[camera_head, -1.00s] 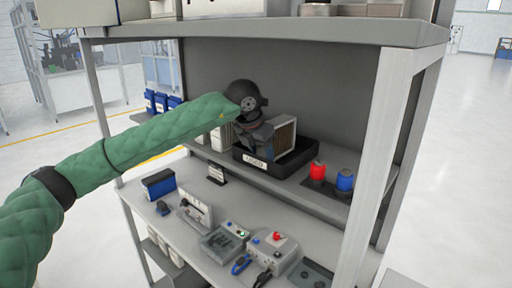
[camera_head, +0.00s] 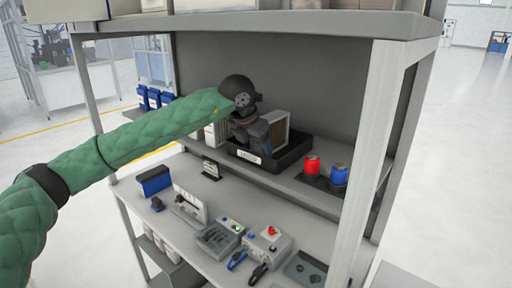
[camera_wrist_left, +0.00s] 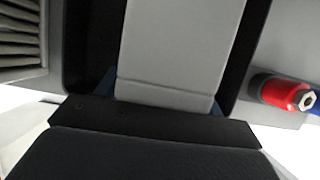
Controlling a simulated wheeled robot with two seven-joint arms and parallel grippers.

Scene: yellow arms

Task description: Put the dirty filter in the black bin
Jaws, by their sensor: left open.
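The black bin (camera_head: 296,161) with a white label on its front stands on the middle shelf. The dirty filter (camera_head: 276,131), a pleated beige block in a grey frame, stands tilted inside it. My left gripper (camera_head: 250,132) reaches down over the bin, close against the filter's left side, with its jaws open. In the left wrist view, a plain grey panel (camera_wrist_left: 180,45), likely the filter's frame, lies between dark bin walls (camera_wrist_left: 250,45), with small bluish finger edges at both sides. The filter's lower part is hidden. My right gripper is not in view.
An upper shelf (camera_head: 270,22) overhangs, and a grey post (camera_head: 378,130) stands at the right. Tools and devices cover the lower worktop.

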